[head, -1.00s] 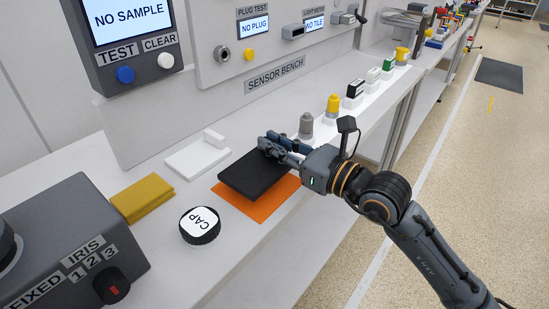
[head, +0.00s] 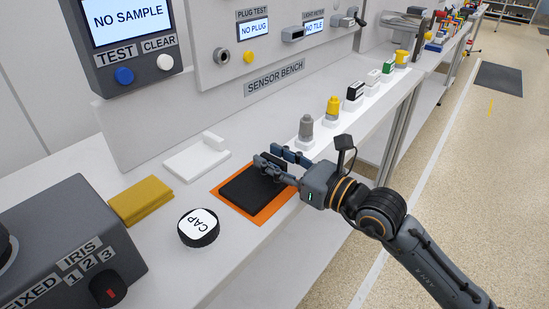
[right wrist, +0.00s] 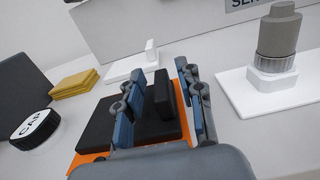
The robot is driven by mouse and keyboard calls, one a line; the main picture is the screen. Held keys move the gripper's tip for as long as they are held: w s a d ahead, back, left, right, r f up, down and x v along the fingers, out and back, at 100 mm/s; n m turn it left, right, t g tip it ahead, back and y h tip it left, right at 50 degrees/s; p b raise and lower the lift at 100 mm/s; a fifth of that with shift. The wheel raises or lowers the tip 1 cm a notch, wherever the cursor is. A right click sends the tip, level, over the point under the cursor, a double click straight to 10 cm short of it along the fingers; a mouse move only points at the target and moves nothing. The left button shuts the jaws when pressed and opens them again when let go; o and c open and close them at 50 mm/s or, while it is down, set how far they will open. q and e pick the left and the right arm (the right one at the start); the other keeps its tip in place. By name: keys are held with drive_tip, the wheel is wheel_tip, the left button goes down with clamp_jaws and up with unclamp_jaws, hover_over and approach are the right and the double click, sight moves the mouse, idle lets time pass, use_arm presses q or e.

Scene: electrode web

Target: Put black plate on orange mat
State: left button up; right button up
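The black plate (head: 246,192) lies flat on the orange mat (head: 261,217), with an orange border showing around it in the head view. In the right wrist view the black plate (right wrist: 98,128) has an upright black block as its handle, and a strip of the orange mat (right wrist: 84,160) shows at its near left. My right gripper (head: 269,158) is over the plate's far right end. Its fingers (right wrist: 160,100) stand open on either side of the handle, with gaps visible. My left gripper is not in view.
A round CAP (head: 198,227) and yellow slabs (head: 142,202) are left of the mat. A white holder (head: 197,159) lies behind it. A grey cylinder on a white base (head: 306,130) stands close behind my right gripper.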

sight(286, 164)
drive_tip(key=shift+r, duration=0.15)
drive_tip(key=v, duration=0.4)
drive_tip(key=shift+s+d, duration=0.1)
drive_tip(key=shift+d, duration=0.1)
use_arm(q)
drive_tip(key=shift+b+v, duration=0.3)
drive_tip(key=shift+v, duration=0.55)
use_arm(e)
drive_tip(key=v, duration=0.7)
drive_tip(key=shift+s+d, duration=0.2)
drive_tip(key=shift+s, duration=0.05)
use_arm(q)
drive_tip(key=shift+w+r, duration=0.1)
